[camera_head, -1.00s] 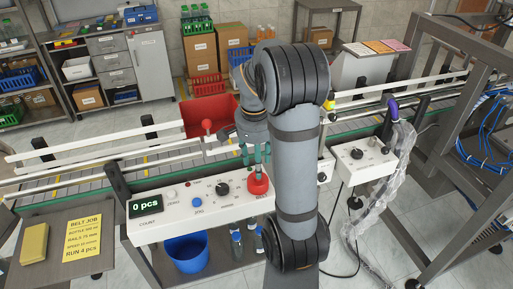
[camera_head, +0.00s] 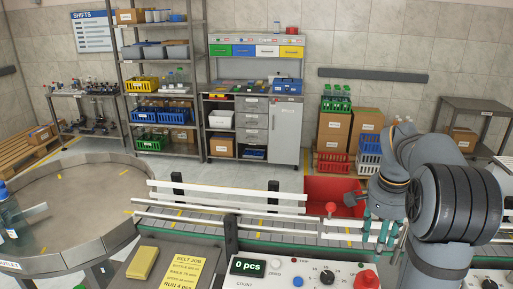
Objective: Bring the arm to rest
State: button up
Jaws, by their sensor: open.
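My arm is folded at the right of the head view, its grey links and dark ribbed joint filling that side. My gripper (camera_head: 378,238) points down with teal fingers apart, and I see nothing between them. It hangs in front of the conveyor, above the red button (camera_head: 367,281) on the white control panel (camera_head: 250,285). I cannot tell the exact gap to the button, but the fingers look clear of it.
The conveyor (camera_head: 285,232) with white guide rails crosses behind the panel. A red bin (camera_head: 325,190) stands beyond it. A round turntable (camera_head: 75,205) is at left. A yellow sponge (camera_head: 141,263) and a yellow job card (camera_head: 170,268) lie at the front. Shelves line the wall.

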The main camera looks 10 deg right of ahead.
aim_at(370, 272)
jog(key=f, duration=0.8)
jog(key=d+f, duration=0.1)
jog(key=f, duration=0.3)
jog(key=shift+w+f, duration=0.1)
jog(key=shift+w, duration=0.15)
jog(key=shift+w+r+p, duration=0.1)
jog(key=shift+r+p, duration=0.3)
jog(key=shift+p, duration=0.05)
